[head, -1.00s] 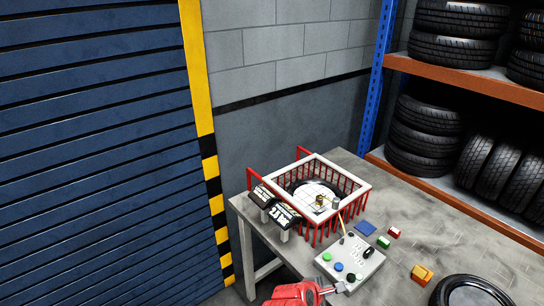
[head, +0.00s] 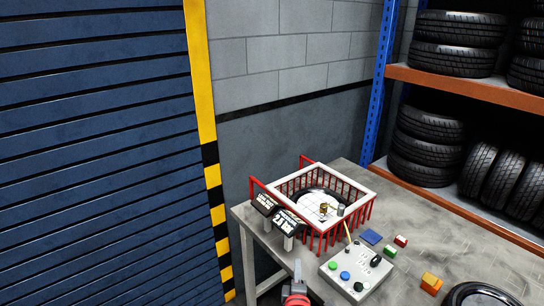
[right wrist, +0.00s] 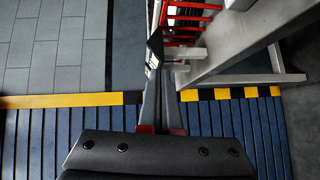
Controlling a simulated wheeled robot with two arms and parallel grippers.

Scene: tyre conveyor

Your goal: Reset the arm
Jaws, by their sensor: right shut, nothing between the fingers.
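My right gripper (head: 297,268) shows at the bottom of the head view, its red wrist below it. It points up the picture, beside the table's front edge and left of the control box (head: 357,268). It is shut and empty. In the right wrist view its fingers (right wrist: 159,75) lie together, with floor and a table leg beyond them. The table (head: 450,240) stands to the right of the gripper in the head view. My left gripper is not in view.
A red-railed basket with a white rim (head: 368,188) holds a tyre. Two black signs (head: 288,222) stand at its front. Small coloured blocks (head: 431,283) and a tyre (head: 482,292) lie on the table. A tyre rack (head: 470,85) stands behind.

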